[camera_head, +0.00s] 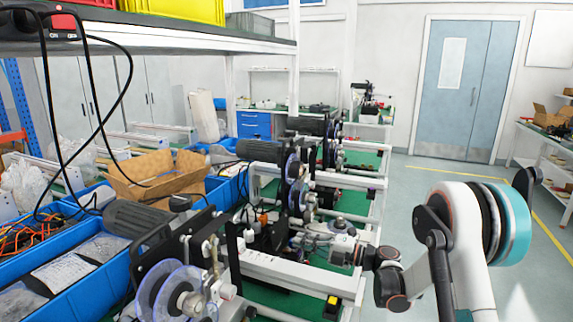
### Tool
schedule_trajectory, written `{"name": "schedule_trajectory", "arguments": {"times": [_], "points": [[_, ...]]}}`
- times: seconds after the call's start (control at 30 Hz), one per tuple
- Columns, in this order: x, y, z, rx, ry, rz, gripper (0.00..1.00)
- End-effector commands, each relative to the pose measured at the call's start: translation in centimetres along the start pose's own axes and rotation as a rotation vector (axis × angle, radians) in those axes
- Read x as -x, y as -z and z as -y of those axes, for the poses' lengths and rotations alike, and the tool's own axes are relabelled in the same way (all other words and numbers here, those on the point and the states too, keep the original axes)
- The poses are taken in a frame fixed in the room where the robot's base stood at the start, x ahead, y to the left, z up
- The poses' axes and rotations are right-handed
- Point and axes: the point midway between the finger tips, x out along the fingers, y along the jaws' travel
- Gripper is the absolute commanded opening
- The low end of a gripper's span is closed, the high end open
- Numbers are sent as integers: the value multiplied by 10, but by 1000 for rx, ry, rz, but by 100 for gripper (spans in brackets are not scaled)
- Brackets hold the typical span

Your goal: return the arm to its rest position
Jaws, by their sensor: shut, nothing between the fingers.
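My arm (462,240) rises from the lower right, with a white link and a teal ring at its upper joint. A dark wrist joint (388,278) lies to the left of that link. Beyond it my gripper (312,238) points left, over the white-framed coder row. It is shut and holds nothing. Its fingertips are small and hard to separate from the dark machine parts behind them. I cannot tell whether it touches them.
Coder machines with clear discs (172,290) stand along a green-topped bench at left and centre. Blue bins (60,290) and an open cardboard box (160,178) are left. A shelf (180,32) with hanging black cables overhangs the upper left. Clear floor (430,175) lies right.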

Motion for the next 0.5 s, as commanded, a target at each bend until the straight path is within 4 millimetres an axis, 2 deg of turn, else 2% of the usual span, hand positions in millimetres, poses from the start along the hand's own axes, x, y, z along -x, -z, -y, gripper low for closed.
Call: {"name": "schedule_trajectory", "arguments": {"times": [0.13,0.23,0.5], "points": [[0,-2,-8,-3,-10,13,0],[-1,-8,-30,-13,-40,57,0],[10,-35,-134,-89,-190,295,0]]}}
